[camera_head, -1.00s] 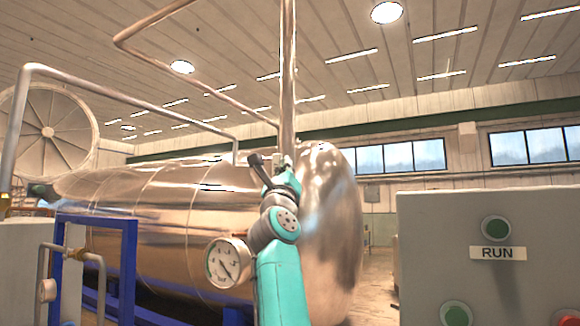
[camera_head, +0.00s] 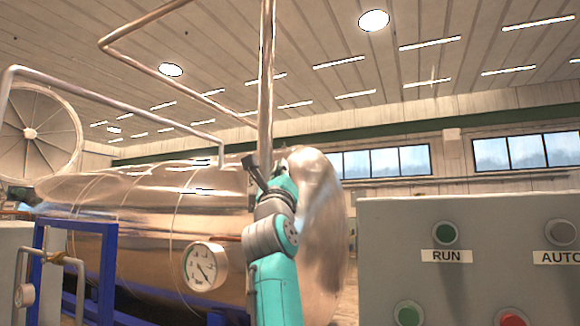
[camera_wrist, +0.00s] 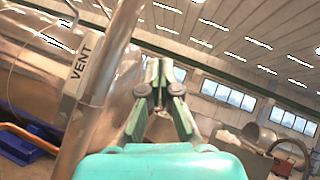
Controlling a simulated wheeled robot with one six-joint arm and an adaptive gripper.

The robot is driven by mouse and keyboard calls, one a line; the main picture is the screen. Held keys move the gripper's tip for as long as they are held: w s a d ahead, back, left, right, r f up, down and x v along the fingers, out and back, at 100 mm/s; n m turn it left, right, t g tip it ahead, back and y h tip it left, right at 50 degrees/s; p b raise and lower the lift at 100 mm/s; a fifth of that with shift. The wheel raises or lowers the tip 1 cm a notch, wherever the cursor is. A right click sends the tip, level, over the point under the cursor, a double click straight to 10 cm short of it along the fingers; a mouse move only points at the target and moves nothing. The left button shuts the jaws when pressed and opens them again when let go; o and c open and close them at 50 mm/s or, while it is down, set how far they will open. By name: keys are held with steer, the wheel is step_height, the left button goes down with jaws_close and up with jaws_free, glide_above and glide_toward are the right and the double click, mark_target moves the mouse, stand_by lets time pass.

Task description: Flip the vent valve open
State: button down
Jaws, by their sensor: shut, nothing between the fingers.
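The VENT label (camera_wrist: 82,62) is a white plate with dark letters beside a vertical metal pipe (camera_wrist: 105,80), left of my gripper in the wrist view. The pipe also rises in the head view (camera_head: 266,80), just behind my teal arm. I cannot clearly make out the vent valve's handle in either view. My gripper (camera_wrist: 159,66) is shut and empty, to the right of the label and pipe in the wrist view, apparently apart from them. In the head view a dark part shows at the arm's upper end, against the pipe; I cannot tell whether it is gripper or handle.
A large shiny cylindrical chamber (camera_head: 140,240) fills the left and middle. A pressure gauge (camera_head: 205,266) sits left of my arm. A grey control panel (camera_head: 470,225) with RUN and AUTO labels stands close at right. A blue frame (camera_head: 107,255) is at lower left.

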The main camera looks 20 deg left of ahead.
steer(key=shift+s+d, duration=1.9)
steer(key=shift+s, duration=0.2)
